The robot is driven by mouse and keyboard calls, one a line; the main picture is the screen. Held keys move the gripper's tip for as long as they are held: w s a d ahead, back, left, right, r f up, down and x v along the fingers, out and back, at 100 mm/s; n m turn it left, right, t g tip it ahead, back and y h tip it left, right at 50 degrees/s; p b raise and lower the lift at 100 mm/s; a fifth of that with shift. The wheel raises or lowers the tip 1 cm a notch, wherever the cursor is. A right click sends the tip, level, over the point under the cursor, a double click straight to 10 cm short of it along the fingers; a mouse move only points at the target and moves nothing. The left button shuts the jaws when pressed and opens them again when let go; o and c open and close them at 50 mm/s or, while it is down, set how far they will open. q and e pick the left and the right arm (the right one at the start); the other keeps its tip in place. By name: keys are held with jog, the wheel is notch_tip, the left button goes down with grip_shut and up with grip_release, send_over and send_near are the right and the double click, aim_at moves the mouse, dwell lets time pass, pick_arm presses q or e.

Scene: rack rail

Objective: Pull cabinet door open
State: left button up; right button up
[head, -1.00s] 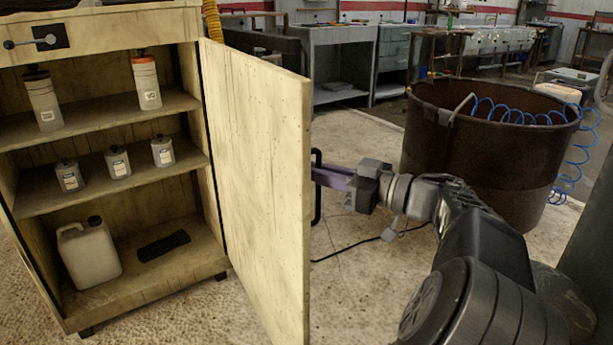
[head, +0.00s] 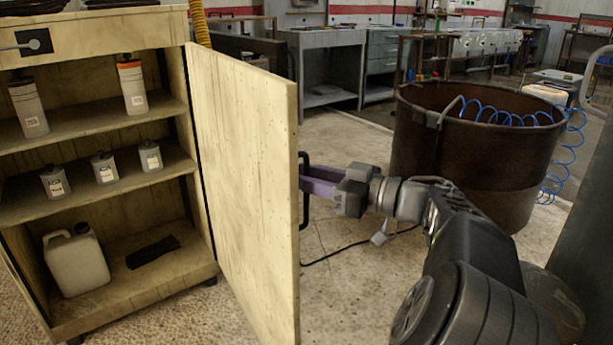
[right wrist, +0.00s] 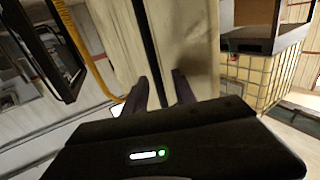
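The wooden cabinet door (head: 245,170) stands wide open, hinged at the right side of the cabinet (head: 110,293). A black handle (head: 304,215) is on the door's outer face, partly hidden behind the door edge. My right gripper (head: 312,188) is at the handle, its purple fingers pointing at the door. In the right wrist view the fingers (right wrist: 160,88) are apart, with a dark strip between them that looks like the handle; I see gaps beside it. Contact with the handle cannot be told. My left gripper is not in view.
Cabinet shelves hold several bottles and a white canister (head: 76,262). A large brown bin (head: 470,165) with a blue coiled hose (head: 510,120) stands behind my right arm. A cable lies on the floor. Workbenches (head: 318,65) line the back; floor in front of the cabinet is clear.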

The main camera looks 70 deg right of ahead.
jog(key=s+p, duration=0.1)
jog(key=s, duration=0.6)
jog(key=shift+s+a+p, duration=0.35)
jog(key=shift+s+p, duration=0.05)
jog(key=shift+d, duration=0.1)
